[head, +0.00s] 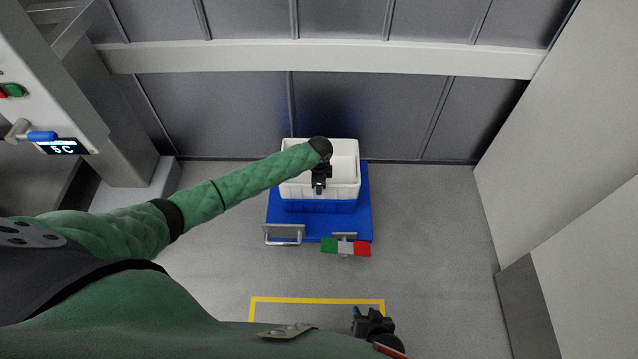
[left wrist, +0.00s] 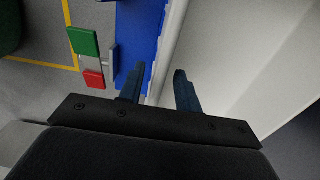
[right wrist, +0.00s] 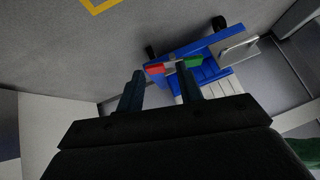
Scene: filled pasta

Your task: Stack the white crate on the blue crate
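The white crate (head: 349,190) is directly above the blue crate (head: 320,206) on the cart; only a strip of the blue crate's near wall shows. The white crate looks level and resting on it, though the seam is too small to check. My left gripper (head: 319,190) is at the white crate's near wall. In the left wrist view its fingers (left wrist: 160,88) are apart, one on each side of the white wall (left wrist: 172,45), with gaps visible. My right gripper (head: 372,318) is away from the crates, near the floor marking. Its fingers (right wrist: 160,85) are apart and empty.
The blue cart (head: 363,215) stands near the back wall, with a metal handle (head: 284,239) and a green-white-red plate (head: 345,247) at its near edge. A yellow floor outline (head: 317,300) is closer to me. The floor (head: 430,240) to the right is clear.

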